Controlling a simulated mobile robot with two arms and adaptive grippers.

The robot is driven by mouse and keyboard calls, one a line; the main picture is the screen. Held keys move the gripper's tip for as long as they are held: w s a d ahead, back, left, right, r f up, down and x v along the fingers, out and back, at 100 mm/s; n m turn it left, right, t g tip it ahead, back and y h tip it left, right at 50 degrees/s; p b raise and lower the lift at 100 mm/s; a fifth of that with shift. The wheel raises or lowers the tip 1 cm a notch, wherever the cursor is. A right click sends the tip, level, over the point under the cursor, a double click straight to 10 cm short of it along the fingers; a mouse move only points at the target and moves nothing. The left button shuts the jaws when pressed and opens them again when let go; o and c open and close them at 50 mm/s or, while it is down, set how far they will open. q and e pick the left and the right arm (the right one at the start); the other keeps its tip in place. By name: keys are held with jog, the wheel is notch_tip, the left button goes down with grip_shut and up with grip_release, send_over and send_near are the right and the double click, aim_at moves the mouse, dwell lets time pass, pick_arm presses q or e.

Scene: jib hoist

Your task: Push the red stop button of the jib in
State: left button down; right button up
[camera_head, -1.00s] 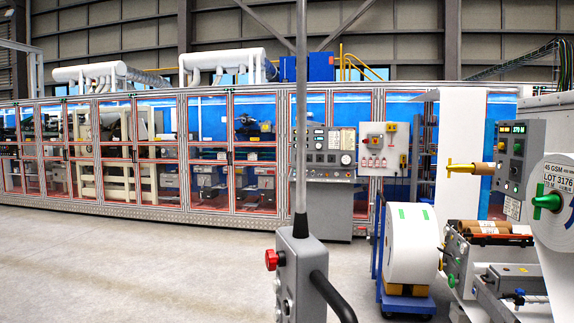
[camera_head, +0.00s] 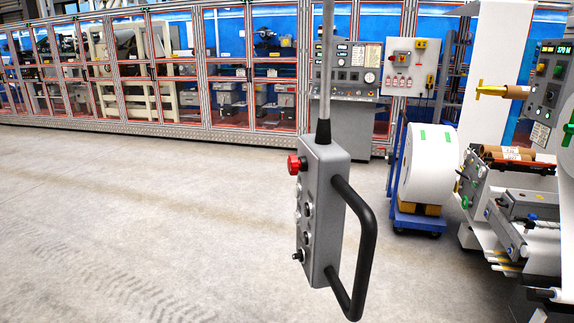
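The jib's grey control box (camera_head: 328,215) hangs from a thin grey pole (camera_head: 325,70) in the middle of the head view. The red stop button (camera_head: 294,164) sticks out from the upper part of its left-hand face. Several round buttons and knobs sit below it on the same face, seen at a steep angle. A black bar handle (camera_head: 362,245) stands out from the box's right side. Whether the red button is pressed in cannot be told from this angle. Neither of my grippers is in view.
The concrete floor (camera_head: 130,220) left of the box is clear. Behind stands a long glazed machine line (camera_head: 150,130) with a control panel (camera_head: 350,65). At right are a white roll (camera_head: 428,165) on a blue cart (camera_head: 418,220) and a winding machine (camera_head: 520,220).

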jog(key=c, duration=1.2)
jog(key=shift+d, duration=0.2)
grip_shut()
